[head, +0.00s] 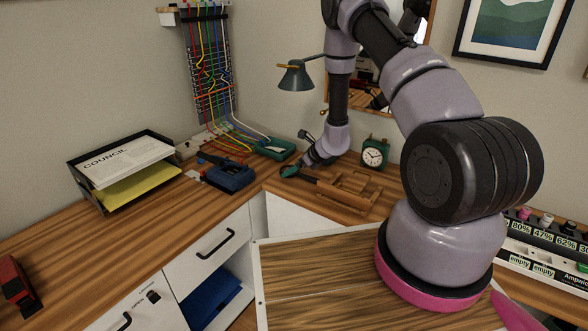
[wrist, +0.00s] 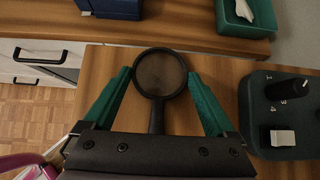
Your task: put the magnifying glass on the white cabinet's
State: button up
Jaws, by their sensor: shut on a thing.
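The magnifying glass (wrist: 160,73) has a round black rim and a dark handle pointing back towards my gripper in the wrist view. My gripper (wrist: 160,74) has green fingers, one on each side of the lens, with the tips at the rim; it is shut on the magnifying glass. I cannot tell whether the glass touches the desk. In the head view my gripper (head: 290,171) is low over the desk corner, and the glass is hard to make out. The white cabinet (head: 207,254) is under the left desk, with drawers, black handles and an open compartment.
A green tray (head: 274,148), a blue device (head: 230,177), a wooden stand (head: 348,190) and a green clock (head: 374,153) are near my gripper. A dark box with a knob (wrist: 285,115) is close on the right in the wrist view. A paper tray (head: 122,168) stands left.

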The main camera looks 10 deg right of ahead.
jog(key=shift+f, duration=0.15)
jog(key=o, duration=1.1)
jog(key=shift+r, duration=0.2)
jog(key=v, duration=1.2)
jog(key=shift+s, duration=0.1)
